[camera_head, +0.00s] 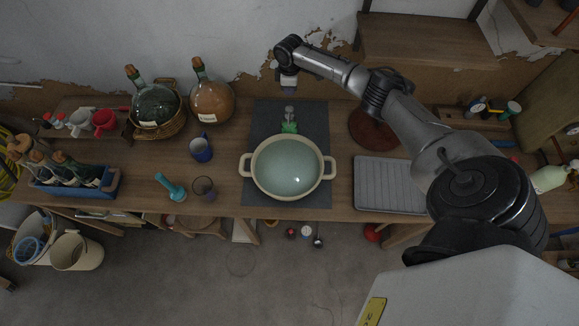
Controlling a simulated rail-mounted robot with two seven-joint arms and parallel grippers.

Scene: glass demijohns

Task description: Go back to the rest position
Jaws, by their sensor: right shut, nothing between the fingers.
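My right arm comes in from the right and reaches over the back of the table. Its gripper (289,92) points down near the wall and is shut with nothing in it. Just below it in the picture, a small green item with a grey top (289,127) stands on the dark mat (262,118), behind the pot. I cannot tell the gap between gripper and item. A cream two-handled pot (248,190) with a pale green domed lid or contents (288,165) sits on the mat. My left gripper is not in view.
Two glass demijohns, one dark in a basket (155,105) and one amber (211,103), stand at the back left. A blue mug (201,149), a glass (204,188) and a teal item (172,187) stand left of the pot. A grey ribbed tray (388,185) lies right, under my arm.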

